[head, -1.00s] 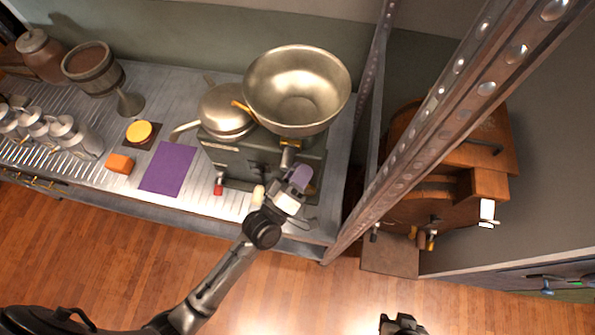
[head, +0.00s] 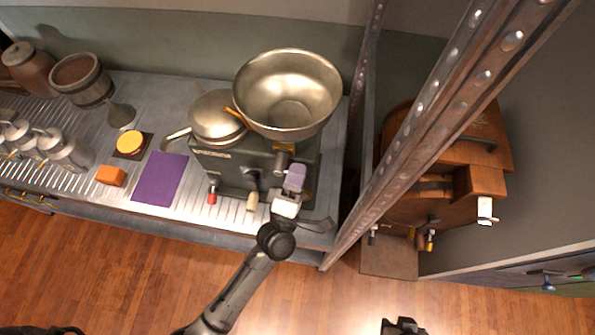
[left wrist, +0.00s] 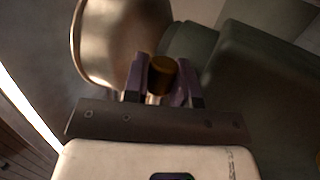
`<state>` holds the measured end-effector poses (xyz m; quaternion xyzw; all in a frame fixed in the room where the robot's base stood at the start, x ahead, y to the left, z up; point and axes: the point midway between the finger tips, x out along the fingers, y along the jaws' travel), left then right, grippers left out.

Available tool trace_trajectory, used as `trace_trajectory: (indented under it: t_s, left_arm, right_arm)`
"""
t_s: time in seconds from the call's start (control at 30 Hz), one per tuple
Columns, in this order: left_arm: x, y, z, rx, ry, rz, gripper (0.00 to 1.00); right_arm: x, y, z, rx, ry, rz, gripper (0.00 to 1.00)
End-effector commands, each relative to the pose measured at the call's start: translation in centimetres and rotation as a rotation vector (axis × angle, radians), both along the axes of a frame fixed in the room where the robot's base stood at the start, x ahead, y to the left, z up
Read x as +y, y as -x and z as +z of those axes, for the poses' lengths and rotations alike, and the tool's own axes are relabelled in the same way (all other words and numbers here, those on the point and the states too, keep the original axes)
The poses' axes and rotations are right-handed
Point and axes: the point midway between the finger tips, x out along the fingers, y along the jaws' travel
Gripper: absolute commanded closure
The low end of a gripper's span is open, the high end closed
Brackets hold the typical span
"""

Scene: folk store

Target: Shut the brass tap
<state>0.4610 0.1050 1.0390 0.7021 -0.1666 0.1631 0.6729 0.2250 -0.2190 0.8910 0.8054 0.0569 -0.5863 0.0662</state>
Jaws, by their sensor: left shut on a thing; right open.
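The brass tap (head: 284,149) is a short brass-coloured piece below the big metal bowl (head: 287,93), on the front of the dark grey machine (head: 232,166). My left gripper (head: 295,178) reaches up to it from the front. In the left wrist view the brass tap (left wrist: 162,75) sits between the purple fingers of my left gripper (left wrist: 160,82), which are shut on it. The tap's outlet and the exact handle angle are hidden. My right gripper (head: 402,326) shows only partly at the bottom edge, away from the counter, and holds nothing visible.
The machine's front has a red-tipped lever (head: 212,196) and a cream-tipped lever (head: 252,201). A lidded pan (head: 217,114) stands beside the bowl. A metal post (head: 400,150) rises to the right, with a wooden barrel (head: 455,170) beyond it. Open floor lies in front.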

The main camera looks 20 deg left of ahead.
Motion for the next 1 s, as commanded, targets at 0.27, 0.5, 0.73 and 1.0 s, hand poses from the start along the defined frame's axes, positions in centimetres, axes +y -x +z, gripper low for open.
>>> trace_trajectory:
  t_s: [0.27,0.5,0.73,1.0]
  left_arm:
    - [0.03,-0.01,0.01,-0.001,0.017,-0.001,0.98]
    - [0.03,-0.01,0.04,-0.002,0.017,-0.001,0.73]
    - [0.02,0.00,0.06,-0.002,0.015,0.000,0.51]
    - [0.01,0.11,-0.03,-0.002,0.013,0.000,0.50]
  right_arm:
    - [0.10,0.01,-0.03,0.000,-0.003,-0.002,0.57]
    - [0.26,0.00,-0.02,0.000,-0.009,-0.005,0.57]
    - [0.32,0.00,-0.02,0.001,-0.011,-0.007,0.57]
    - [0.30,0.01,-0.04,0.001,-0.011,-0.007,0.57]
